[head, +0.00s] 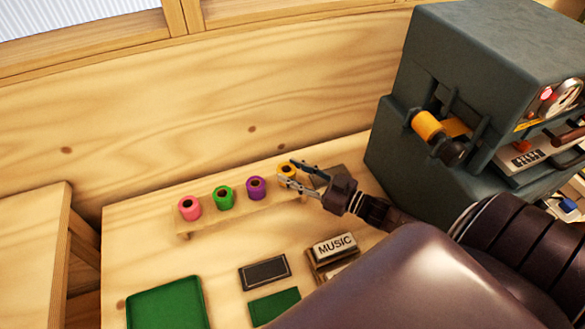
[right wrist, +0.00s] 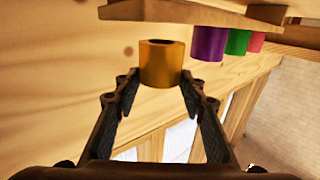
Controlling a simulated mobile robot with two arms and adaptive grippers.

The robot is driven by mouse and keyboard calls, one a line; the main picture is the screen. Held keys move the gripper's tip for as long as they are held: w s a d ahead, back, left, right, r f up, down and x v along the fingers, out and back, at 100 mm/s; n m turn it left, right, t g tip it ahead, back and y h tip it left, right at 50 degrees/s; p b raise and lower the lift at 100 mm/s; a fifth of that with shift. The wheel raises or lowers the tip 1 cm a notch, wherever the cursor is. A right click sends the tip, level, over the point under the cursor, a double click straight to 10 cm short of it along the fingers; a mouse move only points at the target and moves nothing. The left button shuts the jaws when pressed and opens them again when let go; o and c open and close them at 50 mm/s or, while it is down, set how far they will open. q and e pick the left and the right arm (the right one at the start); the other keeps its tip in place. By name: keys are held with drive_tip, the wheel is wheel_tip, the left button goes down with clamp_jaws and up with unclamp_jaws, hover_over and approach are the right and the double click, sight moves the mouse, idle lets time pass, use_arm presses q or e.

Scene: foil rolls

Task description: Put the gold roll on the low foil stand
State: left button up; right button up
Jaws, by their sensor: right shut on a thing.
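The gold roll (head: 287,170) is between the fingers of my right gripper (head: 289,176), which is shut on it. In the right wrist view the gold roll (right wrist: 160,66) sits between the two fingertips (right wrist: 160,82). It shows a gap from the wooden board there, so it appears held just above it. The low wooden stand (head: 212,226) carries a pink roll (head: 189,208), a green roll (head: 223,198) and a purple roll (head: 256,188) in a row. The gold roll is at the right end of this row. My left gripper is not in view.
A grey machine (head: 480,60) with another gold-coloured roll (head: 427,124) stands at the right. A MUSIC block (head: 335,246), a dark plate (head: 265,273) and a green tray (head: 167,305) lie in front. A wooden wall (head: 200,110) rises behind the stand.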

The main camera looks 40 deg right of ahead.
drive_tip(key=shift+w+f, duration=0.1)
drive_tip(key=shift+f, duration=0.75)
drive_tip(key=shift+f, duration=0.1)
drive_tip(key=o, duration=1.2)
drive_tip(key=shift+f, duration=0.1)
drive_tip(key=shift+r, duration=0.25)
drive_tip(key=p+v, duration=0.2)
drive_tip(key=v, duration=1)
drive_tip(key=shift+f, duration=0.1)
